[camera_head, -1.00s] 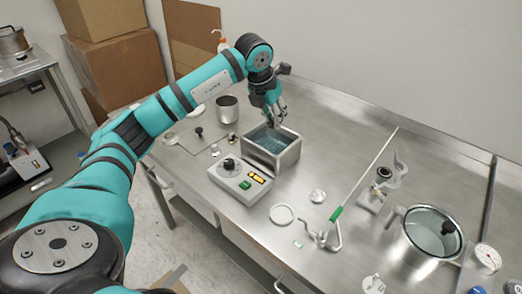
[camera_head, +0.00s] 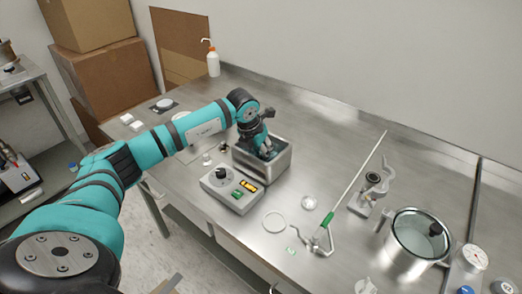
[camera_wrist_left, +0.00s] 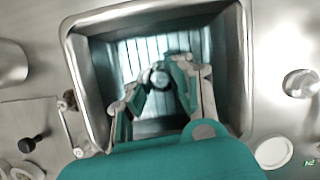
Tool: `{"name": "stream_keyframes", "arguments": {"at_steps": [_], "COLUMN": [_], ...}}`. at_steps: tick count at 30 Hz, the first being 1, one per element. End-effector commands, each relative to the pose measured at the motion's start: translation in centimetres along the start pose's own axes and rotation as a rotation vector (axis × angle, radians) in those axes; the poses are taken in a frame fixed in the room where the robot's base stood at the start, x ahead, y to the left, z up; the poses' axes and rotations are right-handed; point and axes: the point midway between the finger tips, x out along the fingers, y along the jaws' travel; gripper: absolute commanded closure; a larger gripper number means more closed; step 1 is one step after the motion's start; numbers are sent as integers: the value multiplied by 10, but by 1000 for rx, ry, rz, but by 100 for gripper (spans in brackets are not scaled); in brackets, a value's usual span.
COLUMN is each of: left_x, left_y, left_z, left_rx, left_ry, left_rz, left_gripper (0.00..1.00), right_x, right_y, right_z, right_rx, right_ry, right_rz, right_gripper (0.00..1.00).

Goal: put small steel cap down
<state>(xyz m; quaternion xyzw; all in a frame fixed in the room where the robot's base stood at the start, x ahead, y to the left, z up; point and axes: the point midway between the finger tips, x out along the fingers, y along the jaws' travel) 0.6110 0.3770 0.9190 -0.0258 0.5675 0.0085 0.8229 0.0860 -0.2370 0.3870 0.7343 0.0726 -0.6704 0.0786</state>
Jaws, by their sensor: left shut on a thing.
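My left gripper (camera_head: 266,152) reaches down inside the open steel bath (camera_head: 268,173). In the left wrist view, the gripper (camera_wrist_left: 160,82) is shut on the small steel cap (camera_wrist_left: 160,77), which shows as a small round grey piece between the fingertips. Below it is the bath's slatted, bluish floor (camera_wrist_left: 128,60). The bath's steel rim (camera_wrist_left: 74,70) surrounds the fingers. I cannot tell whether the cap touches the floor. In the head view the cap is hidden by the gripper and bath wall. My right gripper is not in view.
A control box (camera_head: 231,190) stands against the bath's near side. A white ring (camera_head: 265,222), a small round piece (camera_head: 309,202), a rod with a green grip (camera_head: 343,200), a clamp (camera_head: 370,192) and a steel pot (camera_head: 412,258) lie to the right.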

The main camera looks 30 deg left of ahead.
Motion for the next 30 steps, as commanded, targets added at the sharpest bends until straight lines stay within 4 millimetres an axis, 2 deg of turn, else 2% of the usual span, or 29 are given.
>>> {"name": "stream_keyframes", "arguments": {"at_steps": [5, 6, 11, 18, 23, 30], "left_x": [4, 3, 3, 2, -6, -54], "left_y": [0, 0, 0, 0, 0, 0], "left_z": [-2, -1, -1, -1, 1, 2], "left_rx": [0, 0, 0, 0, 0, 0], "left_ry": [0, 0, 0, 0, -3, -7], "left_rz": [0, 0, 0, 0, 0, -1], "left_gripper": [100, 79, 58, 58, 58, 58], "right_x": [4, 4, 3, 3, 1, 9], "right_y": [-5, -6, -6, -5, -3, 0], "right_z": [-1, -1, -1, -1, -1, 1], "right_rx": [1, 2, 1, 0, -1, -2], "right_ry": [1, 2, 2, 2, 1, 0], "right_rz": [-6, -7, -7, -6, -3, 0], "right_gripper": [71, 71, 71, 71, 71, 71]}}
